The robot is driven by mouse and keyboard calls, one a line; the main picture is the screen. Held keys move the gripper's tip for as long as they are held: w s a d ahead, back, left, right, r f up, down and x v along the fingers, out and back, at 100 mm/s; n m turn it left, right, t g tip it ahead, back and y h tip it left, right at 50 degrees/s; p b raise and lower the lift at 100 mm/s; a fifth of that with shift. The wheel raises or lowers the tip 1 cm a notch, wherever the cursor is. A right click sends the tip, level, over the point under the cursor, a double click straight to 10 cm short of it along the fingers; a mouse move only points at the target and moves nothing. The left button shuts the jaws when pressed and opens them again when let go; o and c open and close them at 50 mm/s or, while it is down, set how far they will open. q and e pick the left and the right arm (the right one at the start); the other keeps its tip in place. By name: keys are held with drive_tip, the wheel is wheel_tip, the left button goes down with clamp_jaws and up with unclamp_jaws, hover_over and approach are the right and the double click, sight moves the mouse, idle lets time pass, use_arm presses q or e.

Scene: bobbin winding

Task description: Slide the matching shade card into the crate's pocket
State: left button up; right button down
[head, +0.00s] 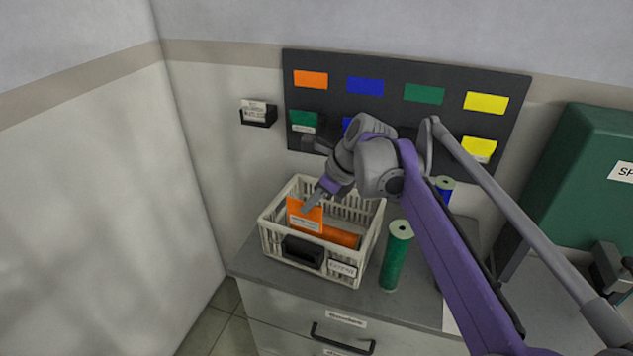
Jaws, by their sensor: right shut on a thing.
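My right gripper (311,203) reaches down over the cream slatted crate (272,243) and is shut on an orange shade card (304,217) with a white label. The card is upright, above and behind the crate's front wall. A black pocket (303,251) sits on the outside of that front wall, and the card is apart from it. An orange spool (342,236) lies in the crate, partly hidden by the card and the wall. My left gripper is not in view.
A green spool (396,256) stands right of the crate on the grey cabinet top (405,306). A blue spool (445,188) is partly behind my arm. A dark wall board (333,96) holds coloured swatches and cards. A green machine (585,180) stands at right.

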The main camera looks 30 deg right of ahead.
sight(305, 219)
drive_tip(key=shift+s+a+f+b, duration=0.2)
drive_tip(key=shift+a+f, duration=0.1)
drive_tip(key=shift+f, duration=0.3)
drive_tip(key=shift+s+a+f+b, duration=0.15)
drive_tip(key=shift+a+f, duration=0.1)
drive_tip(key=shift+f, duration=0.4)
drive_tip(key=shift+s+a+f+b, duration=0.1)
drive_tip(key=shift+a+f+b, duration=0.15)
drive_tip(key=shift+f, duration=0.35)
drive_tip(key=shift+w+a+r, duration=0.1)
drive_tip(key=shift+w+r, duration=0.1)
drive_tip(key=shift+w, duration=0.15)
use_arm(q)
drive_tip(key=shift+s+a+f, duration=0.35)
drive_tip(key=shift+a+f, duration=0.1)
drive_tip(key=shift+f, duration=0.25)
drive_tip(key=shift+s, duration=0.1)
use_arm(e)
drive_tip(key=shift+s, duration=0.25)
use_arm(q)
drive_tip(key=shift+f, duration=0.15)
